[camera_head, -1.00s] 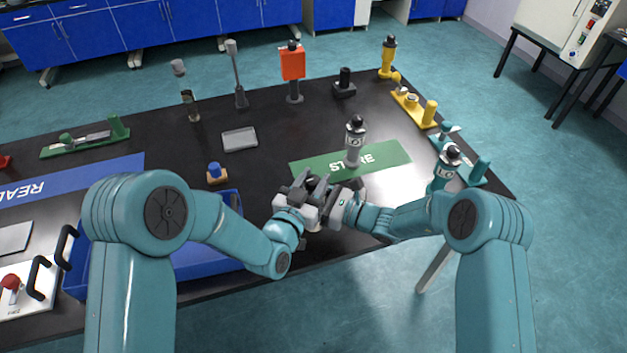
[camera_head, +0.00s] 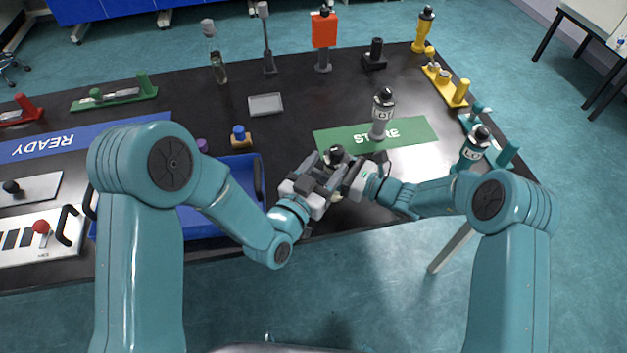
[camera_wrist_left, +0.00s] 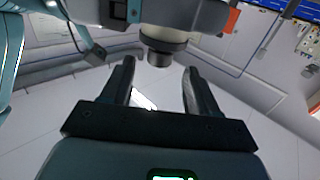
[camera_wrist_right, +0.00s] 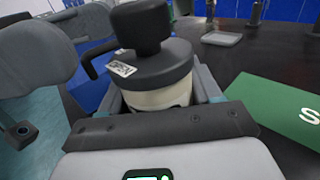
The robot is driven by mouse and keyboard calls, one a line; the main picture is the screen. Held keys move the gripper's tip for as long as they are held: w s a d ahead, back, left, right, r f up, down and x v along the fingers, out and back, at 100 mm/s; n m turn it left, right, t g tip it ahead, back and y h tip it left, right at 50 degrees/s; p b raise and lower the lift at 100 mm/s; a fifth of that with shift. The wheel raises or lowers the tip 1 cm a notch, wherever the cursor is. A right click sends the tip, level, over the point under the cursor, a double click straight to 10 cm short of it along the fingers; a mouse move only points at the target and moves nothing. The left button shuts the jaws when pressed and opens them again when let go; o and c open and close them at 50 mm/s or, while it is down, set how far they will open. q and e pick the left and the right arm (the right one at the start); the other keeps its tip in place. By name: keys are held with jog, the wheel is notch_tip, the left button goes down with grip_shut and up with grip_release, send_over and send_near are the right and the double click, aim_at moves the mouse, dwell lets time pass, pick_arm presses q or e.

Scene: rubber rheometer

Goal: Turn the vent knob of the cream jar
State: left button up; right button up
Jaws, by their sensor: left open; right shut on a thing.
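The cream jar (camera_wrist_right: 160,95) has a cream body, a dark lid with a small white label, and a black vent knob (camera_wrist_right: 141,25) on top. In the right wrist view my right gripper (camera_wrist_right: 165,100) is shut around the jar body. In the head view the dark knob (camera_head: 336,152) shows above the two grippers; the jar body is mostly hidden there. My left gripper (camera_wrist_left: 158,75) is open beside the held jar. In the left wrist view a dark round knob (camera_wrist_left: 160,58) sits beyond and between its fingertips; contact cannot be told.
A blue bin (camera_head: 235,200) is left of the grippers. The table front edge is below them.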

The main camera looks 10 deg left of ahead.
pick_arm(q)
jog(key=v, duration=0.6)
jog(key=shift+s, duration=0.1)
pick_arm(e)
jog(key=o, duration=1.2)
jog(key=shift+d, duration=0.1)
